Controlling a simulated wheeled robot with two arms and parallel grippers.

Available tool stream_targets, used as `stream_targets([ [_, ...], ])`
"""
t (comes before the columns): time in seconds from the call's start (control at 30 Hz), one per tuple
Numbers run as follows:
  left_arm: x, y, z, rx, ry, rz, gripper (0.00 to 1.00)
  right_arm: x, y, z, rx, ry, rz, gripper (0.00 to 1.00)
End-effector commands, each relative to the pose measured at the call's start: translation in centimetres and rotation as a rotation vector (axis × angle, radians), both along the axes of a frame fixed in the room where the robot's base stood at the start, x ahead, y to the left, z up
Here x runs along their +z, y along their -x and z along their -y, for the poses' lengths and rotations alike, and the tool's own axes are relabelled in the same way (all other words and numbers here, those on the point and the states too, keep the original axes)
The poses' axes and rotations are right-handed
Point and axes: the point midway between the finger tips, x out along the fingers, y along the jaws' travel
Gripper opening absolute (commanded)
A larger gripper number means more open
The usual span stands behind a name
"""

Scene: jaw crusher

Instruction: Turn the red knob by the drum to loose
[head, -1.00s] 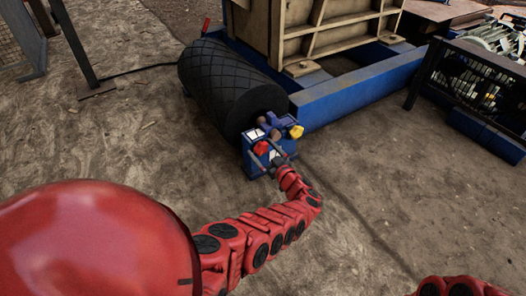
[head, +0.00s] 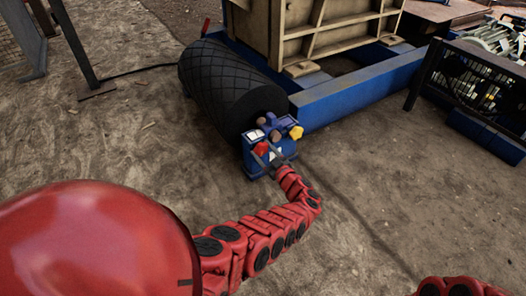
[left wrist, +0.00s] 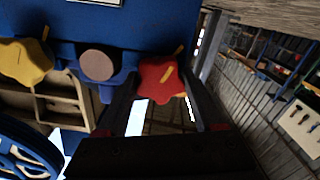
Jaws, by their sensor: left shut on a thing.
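The red knob (head: 261,148) sits on a blue control box (head: 254,163) in front of the end of the black ribbed drum (head: 225,88). In the left wrist view the red knob (left wrist: 160,76) is star-shaped and has a yellow pointer line slanting up to the right. My left gripper (head: 270,155) is at the box, its two dark fingers on either side of the red knob and shut on it. The left gripper (left wrist: 160,95) also shows close up in the wrist view. My right gripper is out of view.
A yellow knob (head: 296,132) and a round brownish button (left wrist: 99,65) are on the same box. A blue frame beam (head: 350,95) runs behind it. A fenced motor (head: 490,45) stands at the right. The dirt floor around is mostly clear.

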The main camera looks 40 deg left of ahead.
Motion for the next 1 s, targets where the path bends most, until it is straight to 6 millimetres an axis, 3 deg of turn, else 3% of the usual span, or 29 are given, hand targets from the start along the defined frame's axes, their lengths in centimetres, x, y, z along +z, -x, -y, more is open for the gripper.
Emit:
stream_targets([
  [1.0,-0.08,-0.03,0.08,-0.002,0.363,0.875,0.13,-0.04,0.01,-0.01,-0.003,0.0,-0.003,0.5],
])
